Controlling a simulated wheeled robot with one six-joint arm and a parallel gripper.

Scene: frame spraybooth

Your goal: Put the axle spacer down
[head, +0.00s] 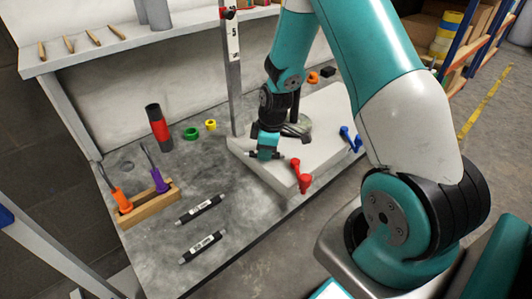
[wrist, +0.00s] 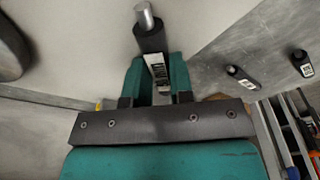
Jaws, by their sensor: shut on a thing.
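My gripper (head: 266,154) is low over the left part of a pale slab (head: 318,122) on the bench. In the wrist view my gripper (wrist: 157,85) is shut on a dark cylindrical piece with a white label and a bare metal tip, which I take to be the axle spacer (wrist: 149,40). It points away from the jaws, over the pale slab surface. In the head view the piece is mostly hidden by the fingers. I cannot tell whether it touches the slab.
Two similar black labelled rods (head: 200,208) lie on the bench (head: 150,240). Red (head: 301,178) and blue (head: 349,138) clamps sit at the slab's edges. An upright post (head: 233,80) stands behind my gripper. A wooden rack (head: 148,205) with orange and purple handles stands left.

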